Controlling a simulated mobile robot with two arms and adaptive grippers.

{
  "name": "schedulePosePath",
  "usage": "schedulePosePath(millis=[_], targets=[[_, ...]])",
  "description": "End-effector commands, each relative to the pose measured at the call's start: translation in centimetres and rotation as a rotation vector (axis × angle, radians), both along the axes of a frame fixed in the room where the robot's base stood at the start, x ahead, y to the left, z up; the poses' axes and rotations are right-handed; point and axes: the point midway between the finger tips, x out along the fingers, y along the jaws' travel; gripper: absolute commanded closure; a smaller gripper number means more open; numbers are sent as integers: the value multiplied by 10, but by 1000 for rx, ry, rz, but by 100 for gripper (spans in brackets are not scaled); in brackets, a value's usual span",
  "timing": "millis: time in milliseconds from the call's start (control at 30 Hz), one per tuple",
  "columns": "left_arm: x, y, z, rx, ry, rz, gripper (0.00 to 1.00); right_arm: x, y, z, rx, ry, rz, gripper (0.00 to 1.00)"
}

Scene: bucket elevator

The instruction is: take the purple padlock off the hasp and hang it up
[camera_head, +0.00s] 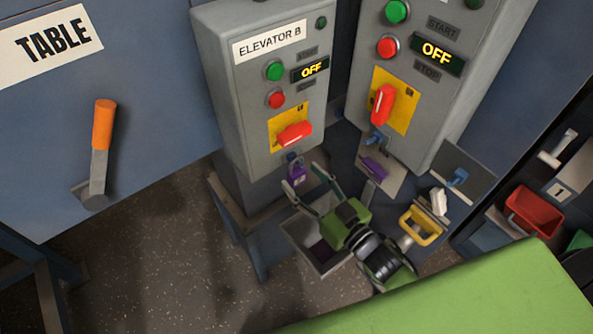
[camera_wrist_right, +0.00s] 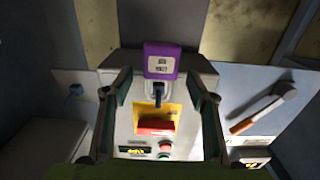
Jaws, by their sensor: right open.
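The purple padlock (camera_head: 297,174) hangs at the blue hasp (camera_head: 294,158) under the ELEVATOR B box (camera_head: 228,92). In the right wrist view the padlock (camera_wrist_right: 161,60) shows upside down, with the blue hasp (camera_wrist_right: 159,91) beside its body. My right gripper (camera_head: 302,177) is open, its two fingers reaching up towards the padlock. In the right wrist view the fingers (camera_wrist_right: 161,76) stand on either side of the padlock and hasp, with gaps to both. A purple patch (camera_head: 374,167) shows on a grey plate below a blue hook (camera_head: 376,142). My left gripper is out of view.
The ELEVATOR B display reads OFF and its red handle (camera_head: 294,134) lies sideways. A second OFF box (camera_head: 350,100) stands to the right. A second blue hook (camera_head: 458,177), a yellow-handled thing (camera_head: 420,225) and a red bin (camera_head: 533,211) are further right. An orange-gripped lever (camera_head: 104,125) is at left.

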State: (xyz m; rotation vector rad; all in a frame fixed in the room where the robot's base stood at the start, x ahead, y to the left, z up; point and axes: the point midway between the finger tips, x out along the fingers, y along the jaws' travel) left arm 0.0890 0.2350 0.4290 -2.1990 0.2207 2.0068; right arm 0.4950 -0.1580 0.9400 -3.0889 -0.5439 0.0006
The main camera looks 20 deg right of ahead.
Motion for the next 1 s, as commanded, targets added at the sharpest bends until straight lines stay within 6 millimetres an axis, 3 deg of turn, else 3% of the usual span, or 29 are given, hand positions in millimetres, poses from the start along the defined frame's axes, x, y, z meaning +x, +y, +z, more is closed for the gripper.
schedulePosePath(millis=[367,500,533,1000], targets=[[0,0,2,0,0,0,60,9,4,-1,1,1,0,50],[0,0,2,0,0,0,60,9,4,-1,1,1,0,86],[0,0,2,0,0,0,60,9,4,-1,1,1,0,91],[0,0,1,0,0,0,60,9,4,6,0,-3,1,94]])
